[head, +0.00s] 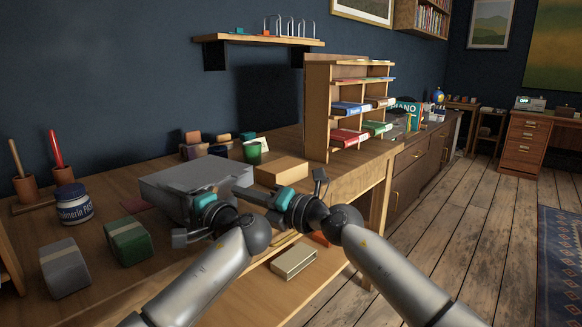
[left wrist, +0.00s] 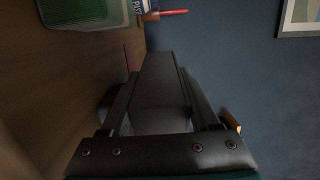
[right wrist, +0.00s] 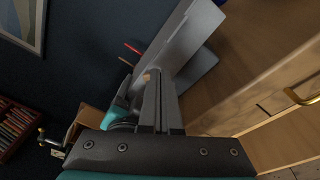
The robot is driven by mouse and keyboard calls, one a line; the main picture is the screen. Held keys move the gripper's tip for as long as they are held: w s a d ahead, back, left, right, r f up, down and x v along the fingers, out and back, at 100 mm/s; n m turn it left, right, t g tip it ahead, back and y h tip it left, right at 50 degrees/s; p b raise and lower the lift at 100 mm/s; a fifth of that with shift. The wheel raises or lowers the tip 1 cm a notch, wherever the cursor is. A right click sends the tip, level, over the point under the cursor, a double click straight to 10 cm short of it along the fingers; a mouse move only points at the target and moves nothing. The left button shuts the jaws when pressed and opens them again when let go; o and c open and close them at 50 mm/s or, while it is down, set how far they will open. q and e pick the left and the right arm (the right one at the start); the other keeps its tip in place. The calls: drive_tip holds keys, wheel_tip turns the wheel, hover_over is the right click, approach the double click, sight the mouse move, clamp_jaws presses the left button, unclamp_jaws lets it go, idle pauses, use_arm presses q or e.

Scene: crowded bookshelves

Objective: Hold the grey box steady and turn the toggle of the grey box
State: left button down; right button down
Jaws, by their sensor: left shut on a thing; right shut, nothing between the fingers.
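The grey box (head: 175,180) stands on the wooden desk at the left of the head view. My left gripper (head: 192,192) is at its near side and shut on it. In the left wrist view a dark grey part of the grey box (left wrist: 160,88) fills the space between the two fingers. My right gripper (head: 242,191) is shut and empty, with its tips close to the box's right end. In the right wrist view the grey box (right wrist: 183,45) lies just beyond the shut fingers (right wrist: 154,78). I cannot make out the toggle or tell whether the fingers touch the box.
A green block (head: 128,241), a grey block (head: 64,268) and a jar (head: 74,204) stand left of the box. An open floor area lies at the right.

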sight(220, 186)
use_arm(q)
drive_tip(key=shift+r, duration=0.1)
use_arm(e)
drive_tip(key=shift+x, duration=1.65)
drive_tip(key=shift+s+a+f, duration=0.15)
drive_tip(key=shift+s+a, duration=0.2)
drive_tip(key=shift+s, duration=0.2)
